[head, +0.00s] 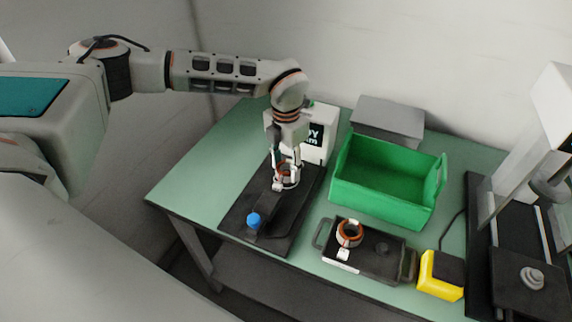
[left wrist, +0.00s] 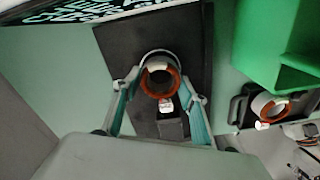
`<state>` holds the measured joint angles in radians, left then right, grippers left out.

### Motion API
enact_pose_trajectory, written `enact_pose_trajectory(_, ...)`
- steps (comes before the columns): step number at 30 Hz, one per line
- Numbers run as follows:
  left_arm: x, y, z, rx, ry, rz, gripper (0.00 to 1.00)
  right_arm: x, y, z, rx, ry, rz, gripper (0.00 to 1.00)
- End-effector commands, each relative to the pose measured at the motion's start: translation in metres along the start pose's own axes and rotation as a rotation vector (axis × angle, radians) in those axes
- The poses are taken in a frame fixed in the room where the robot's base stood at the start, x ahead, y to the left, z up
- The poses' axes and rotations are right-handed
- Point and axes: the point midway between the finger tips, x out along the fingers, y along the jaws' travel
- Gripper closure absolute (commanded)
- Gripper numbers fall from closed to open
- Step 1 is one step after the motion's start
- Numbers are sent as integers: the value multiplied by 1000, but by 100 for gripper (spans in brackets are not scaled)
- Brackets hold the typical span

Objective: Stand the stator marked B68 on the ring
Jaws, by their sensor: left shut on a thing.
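My left gripper (head: 286,172) is shut on a stator, a short orange-brown and white ring-shaped part (head: 284,168). In the left wrist view the held stator (left wrist: 176,83) sits between the fingers, with a small white tag (left wrist: 165,105) hanging below it. It is over the black base plate (head: 268,215). A pale ring edge (left wrist: 157,54) shows around the far side of the stator; I cannot tell whether the stator touches it. A second stator (head: 350,232) with a white tag (head: 343,254) sits on a dark tray. No tag marking is readable. My right gripper is not in view.
A green bin (head: 375,192) stands right of the plate, a white box with a dark screen (head: 318,135) behind it. A blue knob (head: 253,219) is at the plate's front. The dark tray (head: 385,269), a yellow block (head: 437,282) and a test stand (head: 528,280) are at right.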

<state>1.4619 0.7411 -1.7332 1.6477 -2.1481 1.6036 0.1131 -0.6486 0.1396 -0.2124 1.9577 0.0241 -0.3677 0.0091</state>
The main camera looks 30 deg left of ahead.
Motion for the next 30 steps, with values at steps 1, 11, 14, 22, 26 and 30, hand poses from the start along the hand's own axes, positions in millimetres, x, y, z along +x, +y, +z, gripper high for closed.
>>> enact_pose_trajectory(1, 1, 0, 0, 0, -1, 0, 90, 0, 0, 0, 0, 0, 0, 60)
enact_pose_trajectory(11, 6, 0, 1, 0, -2, 0, 90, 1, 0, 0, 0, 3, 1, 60)
enact_pose_trajectory(14, 6, 0, 0, 0, -2, 0, 90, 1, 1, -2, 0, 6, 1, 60)
enact_pose_trajectory(22, 6, 0, 0, 0, -1, 0, 38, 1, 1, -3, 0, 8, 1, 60)
enact_pose_trajectory(26, 7, 0, 0, 0, 1, 0, 38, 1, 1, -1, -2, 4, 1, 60)
enact_pose_trajectory(30, 1, 0, 0, 0, -1, 0, 38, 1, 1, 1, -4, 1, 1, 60)
